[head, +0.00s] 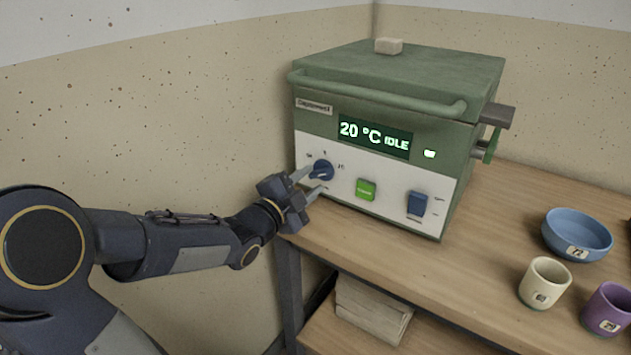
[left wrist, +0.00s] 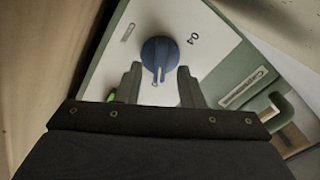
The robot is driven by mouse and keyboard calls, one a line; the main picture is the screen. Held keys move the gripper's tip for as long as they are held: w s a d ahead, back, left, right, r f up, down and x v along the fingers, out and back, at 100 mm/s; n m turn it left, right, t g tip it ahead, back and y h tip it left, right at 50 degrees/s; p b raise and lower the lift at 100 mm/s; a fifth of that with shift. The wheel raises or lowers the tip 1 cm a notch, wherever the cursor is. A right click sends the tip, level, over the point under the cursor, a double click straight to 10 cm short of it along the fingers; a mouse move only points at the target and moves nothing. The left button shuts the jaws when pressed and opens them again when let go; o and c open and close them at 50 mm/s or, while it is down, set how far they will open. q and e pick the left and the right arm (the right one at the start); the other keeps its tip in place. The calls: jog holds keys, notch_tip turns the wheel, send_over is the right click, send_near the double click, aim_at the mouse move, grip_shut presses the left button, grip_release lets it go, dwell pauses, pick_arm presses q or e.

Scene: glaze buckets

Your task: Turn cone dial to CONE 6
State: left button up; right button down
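The cone dial is a round blue knob (head: 323,170) with a pointer ridge, at the left of the kiln's white front panel. It also shows in the left wrist view (left wrist: 158,54), with the mark "04" beside it. The kiln (head: 390,120) is a green box whose display (head: 375,136) reads "20 °C IDLE". My left gripper (head: 310,183) is open in front of the dial, and its fingers (left wrist: 160,88) point at the knob from either side of its pointer end. I cannot tell whether they touch it. My right gripper is not in view.
A green button (head: 365,189) and a blue switch (head: 417,204) sit right of the dial. A green handle bar (head: 380,93) runs above the panel. A blue bowl (head: 577,236), a cream cup (head: 545,283) and a purple cup (head: 608,310) stand on the wooden table (head: 480,262).

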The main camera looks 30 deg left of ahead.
aim_at(323, 170)
pick_arm(q)
jog(key=shift+w+d, duration=0.1)
jog(key=shift+w, duration=1.1)
grip_shut()
